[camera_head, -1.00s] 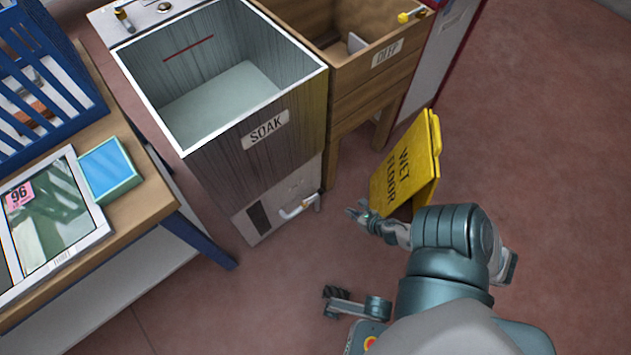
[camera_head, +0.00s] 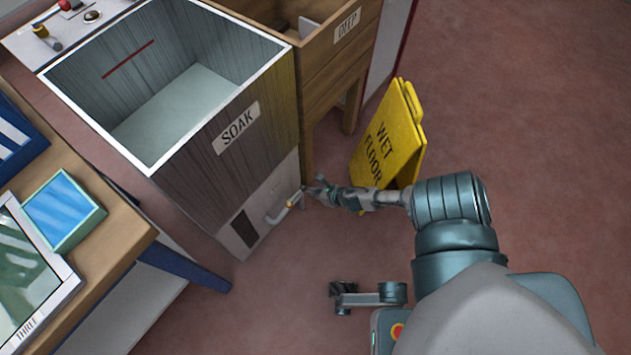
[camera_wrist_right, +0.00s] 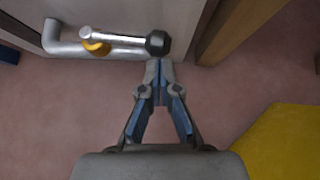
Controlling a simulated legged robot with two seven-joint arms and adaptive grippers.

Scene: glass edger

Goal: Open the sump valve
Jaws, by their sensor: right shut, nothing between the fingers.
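The sump valve (camera_head: 285,208) sits low on the front of the tank marked SOAK (camera_head: 215,165). It is a grey pipe with a lever. In the right wrist view the pipe (camera_wrist_right: 60,45) runs out from the tank, and the pale lever (camera_wrist_right: 118,39) lies across it with a yellow-orange part (camera_wrist_right: 96,48) below and a dark knob (camera_wrist_right: 157,43) at its right end. My right gripper (camera_head: 312,190) is shut and empty, its fingertips (camera_wrist_right: 160,66) right at the knob; I cannot tell whether they touch.
A yellow WET FLOOR sign (camera_head: 390,140) stands close beside my right forearm. A wooden DEEP tank (camera_head: 335,70) adjoins the SOAK tank. A table (camera_head: 110,235) with a blue-topped box (camera_head: 62,208) is at left.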

